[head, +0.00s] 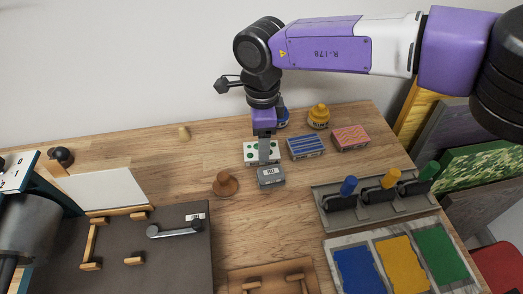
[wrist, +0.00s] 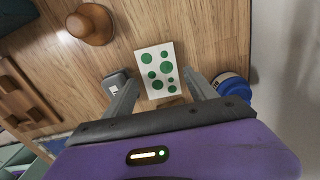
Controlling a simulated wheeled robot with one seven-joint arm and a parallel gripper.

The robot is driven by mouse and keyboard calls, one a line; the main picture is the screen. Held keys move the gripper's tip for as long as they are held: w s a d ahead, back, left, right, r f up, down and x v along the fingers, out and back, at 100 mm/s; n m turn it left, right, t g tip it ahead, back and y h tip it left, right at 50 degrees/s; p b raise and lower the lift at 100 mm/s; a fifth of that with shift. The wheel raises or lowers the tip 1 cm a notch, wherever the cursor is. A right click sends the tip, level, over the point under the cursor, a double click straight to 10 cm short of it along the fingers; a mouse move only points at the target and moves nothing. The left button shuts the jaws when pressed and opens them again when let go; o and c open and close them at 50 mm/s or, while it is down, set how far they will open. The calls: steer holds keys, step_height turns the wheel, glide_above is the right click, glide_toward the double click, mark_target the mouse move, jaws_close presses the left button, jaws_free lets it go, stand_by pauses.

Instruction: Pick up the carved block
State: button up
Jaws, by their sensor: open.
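Several patterned blocks lie on the wooden table; I cannot tell for certain which one the task calls the carved block. A white block with green dots (head: 250,148) lies beneath my gripper (head: 265,158), and a blue striped block (head: 306,146) and a pink block with wavy orange lines (head: 351,137) lie to its right. In the wrist view the dotted block (wrist: 157,66) shows between and beyond the fingers of my open gripper (wrist: 162,80). A small brown piece (wrist: 171,102) shows between the fingers, partly hidden by my gripper. Contact cannot be told.
A small grey labelled block (head: 271,178) stands just in front of the gripper. A wooden knob (head: 225,184) is to the left. A blue-lidded jar (wrist: 230,86) and a yellow jar (head: 318,117) stand behind. A rack of rollers (head: 370,203) and colour pads (head: 400,262) fill the front right.

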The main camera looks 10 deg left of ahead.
steer(key=shift+f, duration=1.45)
steer(key=c, duration=1.2)
steer(key=shift+r, duration=0.15)
